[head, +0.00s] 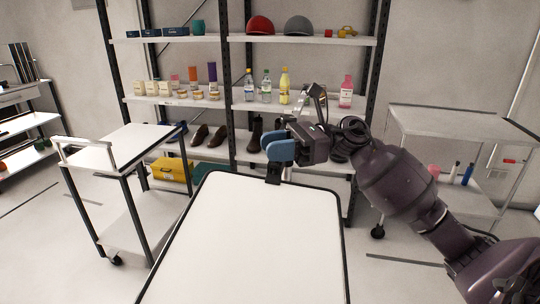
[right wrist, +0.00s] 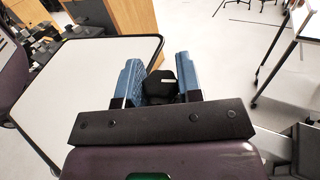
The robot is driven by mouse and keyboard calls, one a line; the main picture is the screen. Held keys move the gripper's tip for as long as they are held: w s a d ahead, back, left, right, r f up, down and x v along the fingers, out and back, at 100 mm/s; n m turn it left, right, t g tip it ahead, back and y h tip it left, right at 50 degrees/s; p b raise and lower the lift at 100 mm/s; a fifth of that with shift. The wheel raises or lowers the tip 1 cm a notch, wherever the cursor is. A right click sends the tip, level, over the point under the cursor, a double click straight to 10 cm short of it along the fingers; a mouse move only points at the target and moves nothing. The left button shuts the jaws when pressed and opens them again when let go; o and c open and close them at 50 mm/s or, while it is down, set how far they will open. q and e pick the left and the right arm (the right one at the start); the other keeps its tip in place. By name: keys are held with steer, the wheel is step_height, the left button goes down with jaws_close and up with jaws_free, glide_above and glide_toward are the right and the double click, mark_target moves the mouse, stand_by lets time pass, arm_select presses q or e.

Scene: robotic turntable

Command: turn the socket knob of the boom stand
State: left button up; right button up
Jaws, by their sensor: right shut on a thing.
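A white board with a black rim (head: 245,235) reaches away in front of me; it also shows in the right wrist view (right wrist: 90,75). A small black socket part (head: 273,174) is fixed at its far edge. My right gripper (head: 281,151), with blue finger pads, is at that far edge, just above the socket part. In the right wrist view the two blue fingers (right wrist: 158,88) stand on either side of a dark knob-like piece (right wrist: 158,86) and are shut on it. The fingers and wrist hide most of the knob in the head view. My left gripper is not in view.
A white cart (head: 125,145) stands on the left. A grey shelf cart (head: 455,125) stands on the right. A tall rack (head: 180,104) with bottles, shoes and caps stands behind the board. The board's top is clear.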

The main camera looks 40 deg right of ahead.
steer(key=shift+f+n+g+y+b, duration=0.1)
steer(key=shift+n+g+y+b, duration=0.2)
steer(key=shift+n+g+b, duration=0.8)
steer(key=shift+g+p, duration=0.3)
steer(key=shift+p, duration=0.05)
steer(key=o, duration=0.9)
steer(key=d, duration=0.3)
steer(key=s+d, duration=0.1)
steer(key=d, duration=0.3)
steer(key=s+d, duration=0.1)
steer(key=d, duration=0.2)
steer(key=shift+d+b, duration=0.3)
